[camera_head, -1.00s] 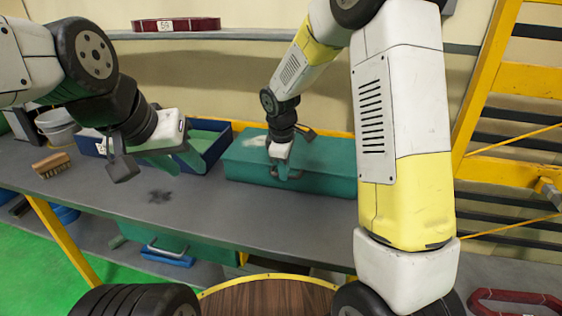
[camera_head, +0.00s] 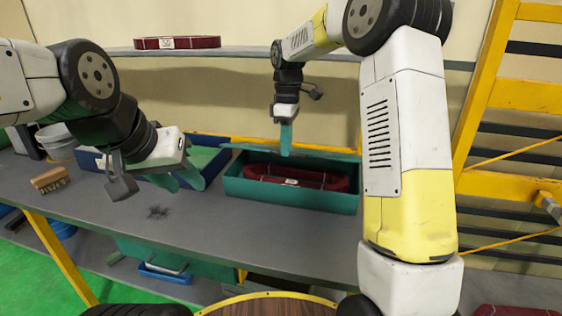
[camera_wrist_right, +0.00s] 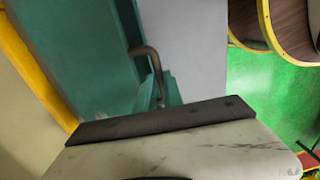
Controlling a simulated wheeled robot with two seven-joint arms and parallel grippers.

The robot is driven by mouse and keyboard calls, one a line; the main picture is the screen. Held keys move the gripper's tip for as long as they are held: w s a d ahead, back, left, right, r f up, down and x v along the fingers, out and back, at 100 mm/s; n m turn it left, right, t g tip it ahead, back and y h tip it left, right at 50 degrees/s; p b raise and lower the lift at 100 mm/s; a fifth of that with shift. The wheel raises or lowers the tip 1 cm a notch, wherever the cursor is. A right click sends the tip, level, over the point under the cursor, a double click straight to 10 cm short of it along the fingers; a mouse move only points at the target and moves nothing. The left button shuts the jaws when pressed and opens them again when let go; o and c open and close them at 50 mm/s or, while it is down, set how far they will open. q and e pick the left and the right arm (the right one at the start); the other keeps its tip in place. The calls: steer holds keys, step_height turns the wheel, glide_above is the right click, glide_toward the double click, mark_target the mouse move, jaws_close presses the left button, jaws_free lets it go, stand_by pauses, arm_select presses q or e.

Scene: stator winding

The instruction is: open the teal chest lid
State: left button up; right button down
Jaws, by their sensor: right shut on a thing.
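The teal chest (camera_head: 290,194) stands on the grey bench with its top open. Its lid (camera_head: 335,156) is swung back and shows as a thin teal strip along the chest's rear edge. A dark red bundle (camera_head: 300,175) with a white label lies inside. My right gripper (camera_head: 286,150) is above the rear of the chest, shut on the lid's handle. In the right wrist view, the curved handle (camera_wrist_right: 144,52) runs down to the teal fingertips beside a teal surface; the grip itself is partly hidden. My left gripper (camera_head: 187,182) is open and empty, left of the chest.
A blue bin (camera_head: 152,178) with a green inside stands left of the chest, behind my left gripper. A brush (camera_head: 50,179) lies at the bench's left end. Another red bundle (camera_head: 178,43) rests on the shelf above. The front of the bench is mostly clear.

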steer(key=shift+w+d+r, duration=0.3)
steer(key=shift+w+r, duration=0.35)
steer(key=shift+r, duration=0.15)
steer(key=shift+w+d+r, duration=0.25)
steer(key=shift+w+r, duration=0.35)
steer(key=shift+r, duration=0.15)
steer(key=shift+w+d+r, duration=0.3)
steer(key=shift+w+r, duration=0.35)
steer(key=shift+r, duration=0.15)
steer(key=c, duration=1.5)
jaws_free()
steer(key=shift+w+f, duration=0.1)
steer(key=shift+w, duration=0.1)
steer(key=shift+s, duration=0.1)
steer(key=shift+a, duration=0.1)
steer(key=shift+r, duration=0.35)
steer(key=r, duration=0.7)
steer(key=shift+w+r, duration=0.1)
steer(key=shift+w, duration=0.1)
